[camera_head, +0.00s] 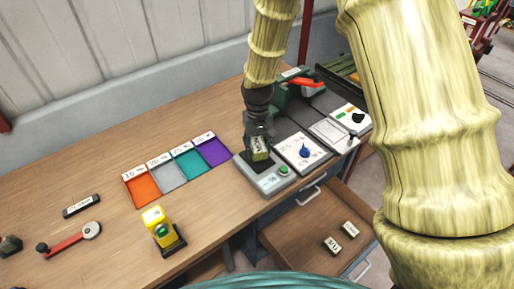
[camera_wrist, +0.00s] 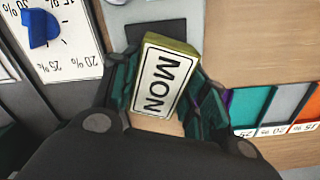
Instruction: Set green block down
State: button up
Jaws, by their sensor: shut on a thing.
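My gripper (camera_head: 259,138) is shut on a block (camera_head: 261,150) with olive-green sides and a white face. In the wrist view the block (camera_wrist: 166,78) reads "MON" and sits tilted between my gripper's dark green fingers (camera_wrist: 165,100). In the head view the block is over the dark pad of a grey device (camera_head: 268,184) that has a green button (camera_head: 283,170). I cannot tell whether the block touches the pad.
Two similar labelled blocks (camera_head: 332,245) (camera_head: 349,230) lie in the open drawer (camera_head: 295,232). Coloured trays (camera_head: 142,191), a yellow device (camera_head: 160,228) and a red-handled lever (camera_head: 66,243) are on the wooden bench (camera_head: 105,230). A panel with a blue knob (camera_head: 305,152) stands beside the grey device.

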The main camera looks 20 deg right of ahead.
aim_at(257, 152)
jog(key=shift+w, duration=0.35)
jog(key=shift+f+p, duration=0.95)
jog(key=shift+f, duration=0.8)
jog(key=shift+f, duration=0.1)
jog(key=o, duration=1)
jog(key=shift+o, duration=0.2)
jog(key=shift+r+b, duration=2.1)
jog(key=shift+r, duration=4)
